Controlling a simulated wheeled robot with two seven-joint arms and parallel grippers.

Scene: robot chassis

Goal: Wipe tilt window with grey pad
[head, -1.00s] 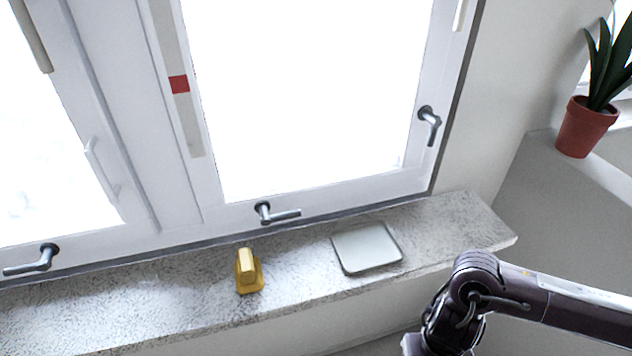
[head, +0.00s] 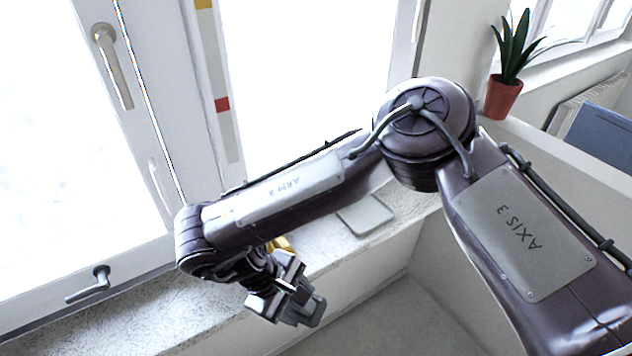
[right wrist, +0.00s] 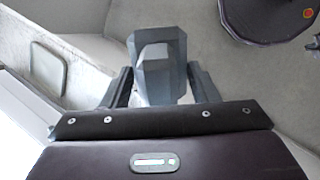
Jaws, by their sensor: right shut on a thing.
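My right gripper (right wrist: 163,82) is shut on a grey block-shaped pad (right wrist: 160,50), seen between its fingers in the right wrist view. In the head view, the right gripper (head: 287,290) and the grey pad (head: 310,310) are in front of the sill's front edge, apart from the glass. The left window (head: 60,170) and the right window (head: 300,80) show bright panes in white frames; I cannot tell which is tilted. My right arm covers the lower part of the right window. My left gripper is not in view.
A speckled sill (head: 150,305) runs under the windows. A yellow block (head: 283,243) on it is mostly hidden behind my arm. A flat pale square plate (head: 366,215) lies on the sill. A potted plant (head: 503,97) stands at the right. Window handles (head: 90,285) stick out.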

